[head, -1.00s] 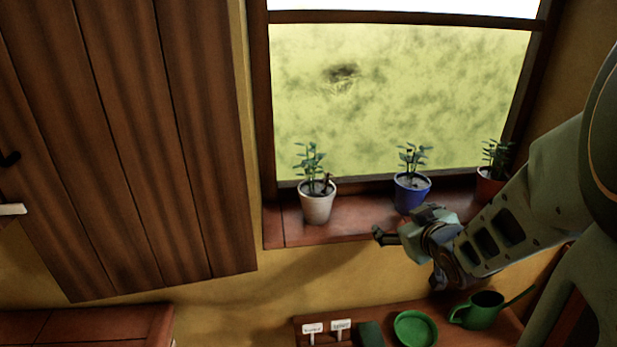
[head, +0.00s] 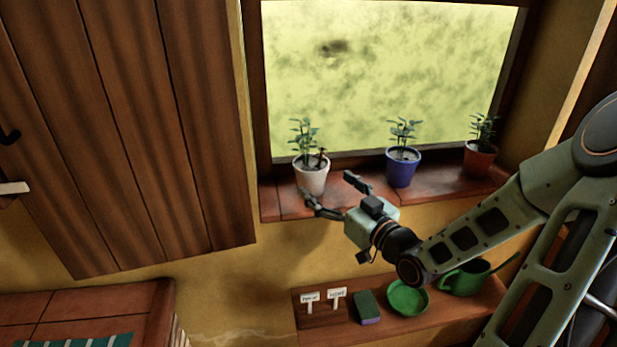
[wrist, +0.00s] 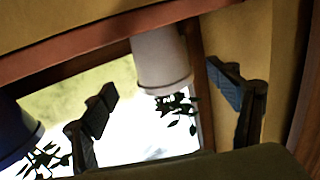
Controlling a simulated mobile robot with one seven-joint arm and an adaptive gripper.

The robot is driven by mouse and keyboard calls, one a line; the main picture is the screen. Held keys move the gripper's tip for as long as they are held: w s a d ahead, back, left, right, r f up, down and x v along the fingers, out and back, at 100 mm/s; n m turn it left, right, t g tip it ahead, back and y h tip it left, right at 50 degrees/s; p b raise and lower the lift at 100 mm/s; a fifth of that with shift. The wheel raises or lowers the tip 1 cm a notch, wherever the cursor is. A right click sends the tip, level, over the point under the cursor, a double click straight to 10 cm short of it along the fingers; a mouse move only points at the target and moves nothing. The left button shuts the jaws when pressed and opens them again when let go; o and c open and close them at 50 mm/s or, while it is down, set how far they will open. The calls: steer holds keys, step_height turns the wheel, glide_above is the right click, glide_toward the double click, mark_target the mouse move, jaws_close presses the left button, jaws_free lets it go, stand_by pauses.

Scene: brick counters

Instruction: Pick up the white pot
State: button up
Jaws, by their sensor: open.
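The white pot (head: 311,179) with a leafy green plant stands upright at the left end of the windowsill in the head view. My gripper (head: 330,193) is open and empty, just in front of the sill and slightly right of and below the white pot. In the wrist view, which is turned upside down, the white pot (wrist: 160,60) appears between the two spread fingers of my gripper (wrist: 175,95), beyond their tips. No contact with the pot shows.
A blue pot (head: 402,172) and a red-brown pot (head: 479,162) stand to the right on the sill (head: 284,203). A lower shelf (head: 335,318) holds white labels, a sponge (head: 367,307), a green dish (head: 408,297) and a green watering can (head: 465,279). A wooden shutter (head: 130,130) is at left.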

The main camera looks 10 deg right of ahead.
mark_target(311, 169)
steer(key=shift+x, duration=0.9)
steer(key=p+x, duration=0.1)
steer(key=x, duration=0.3)
steer(key=shift+w+a+r, duration=0.1)
steer(key=shift+a+r, duration=0.05)
steer(key=shift+r, duration=0.05)
steer(key=shift+w+a, duration=0.2)
steer(key=shift+w, duration=0.35)
steer(key=shift+c, duration=0.6)
steer(key=c, duration=1.8)
steer(key=shift+r, duration=0.15)
